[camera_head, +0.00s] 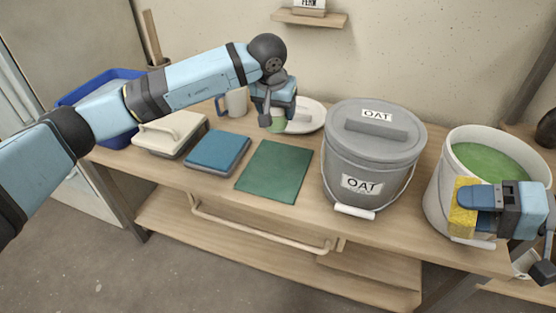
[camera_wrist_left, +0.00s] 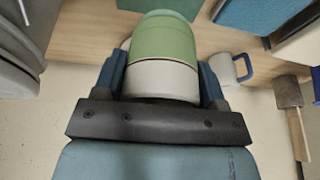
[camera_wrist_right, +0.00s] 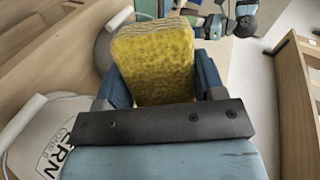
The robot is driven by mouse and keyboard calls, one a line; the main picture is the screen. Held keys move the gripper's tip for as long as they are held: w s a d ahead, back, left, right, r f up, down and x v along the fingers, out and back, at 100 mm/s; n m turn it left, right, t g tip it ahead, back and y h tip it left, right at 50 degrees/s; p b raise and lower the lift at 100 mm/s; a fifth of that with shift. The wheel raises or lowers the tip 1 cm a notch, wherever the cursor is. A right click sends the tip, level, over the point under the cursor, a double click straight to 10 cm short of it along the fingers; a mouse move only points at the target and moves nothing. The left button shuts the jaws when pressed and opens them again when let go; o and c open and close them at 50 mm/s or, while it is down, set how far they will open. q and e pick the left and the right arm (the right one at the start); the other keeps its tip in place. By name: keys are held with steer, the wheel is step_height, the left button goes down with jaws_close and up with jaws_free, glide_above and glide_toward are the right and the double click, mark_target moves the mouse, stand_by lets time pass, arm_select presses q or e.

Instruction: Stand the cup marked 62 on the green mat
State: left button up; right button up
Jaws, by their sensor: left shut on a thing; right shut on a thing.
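My left gripper (camera_head: 274,112) is shut on a cup (camera_head: 277,126) above the back of the table, behind the green mat (camera_head: 275,170). In the left wrist view the cup (camera_wrist_left: 165,75) has a pale part between the fingers and a green part pointing away from the gripper. In the head view the green part is lowest. No number shows on the cup. The green mat lies flat and bare. My right gripper (camera_head: 473,199) is shut on a yellow sponge (camera_head: 462,212), in front of the open bucket of green glaze (camera_head: 490,160). The sponge (camera_wrist_right: 155,60) fills the right wrist view's jaws.
A grey lidded bucket marked OAT (camera_head: 370,165) stands right of the mat. A blue pad (camera_head: 217,151) and a cream-topped block (camera_head: 168,135) lie left of it. A mug with a blue handle (camera_head: 237,101) and a white plate (camera_head: 308,116) are at the back. A shelf (camera_head: 309,19) is above.

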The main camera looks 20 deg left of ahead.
arm_select(q)
step_height(320, 180, down, 14)
steer(key=b, duration=0.3)
steer(key=shift+f, duration=0.2)
arm_select(e)
step_height(320, 180, down, 4)
steer(key=shift+r, duration=0.1)
arm_select(q)
steer(key=shift+r, duration=0.1)
steer(key=o, duration=0.6)
steer(key=shift+f, duration=0.2)
steer(key=shift+c, duration=0.2)
steer(key=o, duration=0.4)
steer(key=shift+o, duration=0.2)
